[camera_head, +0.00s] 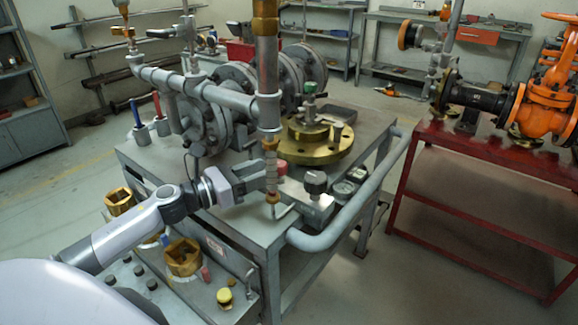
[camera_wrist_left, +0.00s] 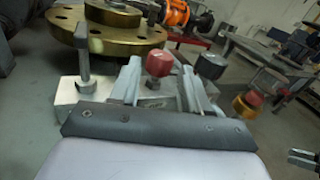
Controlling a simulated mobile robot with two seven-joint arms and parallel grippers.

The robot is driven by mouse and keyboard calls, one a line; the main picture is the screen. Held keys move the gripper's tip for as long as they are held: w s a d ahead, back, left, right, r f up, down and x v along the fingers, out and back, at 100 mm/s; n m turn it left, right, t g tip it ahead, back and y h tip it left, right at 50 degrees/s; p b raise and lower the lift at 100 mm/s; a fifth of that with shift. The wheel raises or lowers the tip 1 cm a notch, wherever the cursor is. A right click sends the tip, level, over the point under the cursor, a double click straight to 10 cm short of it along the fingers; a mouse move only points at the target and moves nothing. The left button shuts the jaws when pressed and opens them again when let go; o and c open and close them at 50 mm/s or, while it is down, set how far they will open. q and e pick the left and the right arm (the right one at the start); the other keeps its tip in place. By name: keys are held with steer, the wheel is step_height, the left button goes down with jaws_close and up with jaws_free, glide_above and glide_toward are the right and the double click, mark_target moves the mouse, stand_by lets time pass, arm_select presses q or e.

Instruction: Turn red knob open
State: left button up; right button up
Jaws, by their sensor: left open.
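The red knob (camera_head: 282,167) sits on a grey block on the near side of the grey workbench, left of a black knob (camera_head: 316,181). My left gripper (camera_head: 273,175) reaches in from the left at the red knob, partly behind the vertical pipe. In the left wrist view the red knob (camera_wrist_left: 160,63) shows between the tips of the open fingers of my left gripper (camera_wrist_left: 161,74), near their far ends. I cannot tell whether either finger touches it. The black knob (camera_wrist_left: 209,65) stands just right of the right finger.
A vertical pipe (camera_head: 268,105) stands close to my left gripper. A brass flange (camera_head: 320,142) lies behind the knobs. Gauges (camera_head: 344,189) and a thick grey rail (camera_head: 350,222) are to the right. A red table (camera_head: 475,157) with an orange valve stands farther right.

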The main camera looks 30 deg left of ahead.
arm_select(q)
steer(key=shift+w+d+f+m, duration=0.1)
steer(key=shift+w+m, duration=0.05)
steer(key=shift+m, duration=0.45)
steer(key=shift+p+x, duration=0.55)
steer(key=shift+x, duration=2.85)
steer(key=shift+f, duration=0.1)
steer(key=c, duration=0.7)
